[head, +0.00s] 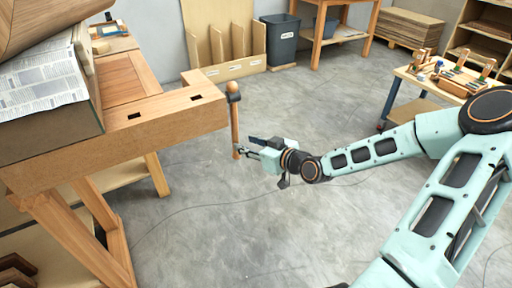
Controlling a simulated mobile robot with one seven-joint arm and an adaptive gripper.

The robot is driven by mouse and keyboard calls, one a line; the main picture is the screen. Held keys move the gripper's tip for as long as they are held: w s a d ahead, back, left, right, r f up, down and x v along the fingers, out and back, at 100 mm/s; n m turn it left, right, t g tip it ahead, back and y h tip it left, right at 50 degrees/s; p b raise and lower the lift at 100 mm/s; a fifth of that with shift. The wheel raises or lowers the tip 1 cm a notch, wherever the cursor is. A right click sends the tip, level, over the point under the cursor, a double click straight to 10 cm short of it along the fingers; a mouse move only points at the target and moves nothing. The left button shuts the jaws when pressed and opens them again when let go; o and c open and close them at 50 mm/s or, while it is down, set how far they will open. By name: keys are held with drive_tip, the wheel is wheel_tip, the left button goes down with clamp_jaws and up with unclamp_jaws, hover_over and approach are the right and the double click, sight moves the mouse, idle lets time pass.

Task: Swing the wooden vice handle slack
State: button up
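The wooden vice handle (235,124) is a thin bar that hangs nearly upright at the right end of the bench. Its upper part meets the dark vice screw head (232,92). My gripper (245,146) reaches in from the right at the handle's lower end. Its two dark fingers are visibly parted. The lower finger's tip overlaps the bottom of the handle in the picture; I cannot tell whether it touches. The upper finger's tip ends just right of the handle.
The wooden workbench (160,125) fills the left, bearing a curved wooden piece (50,22) and newspaper (40,80). A grey bin (281,42) stands at the back. A small tool table (415,78) stands at right. The concrete floor around my gripper is clear except for a thin cable.

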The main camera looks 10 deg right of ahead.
drive_tip(key=shift+v, duration=2.3)
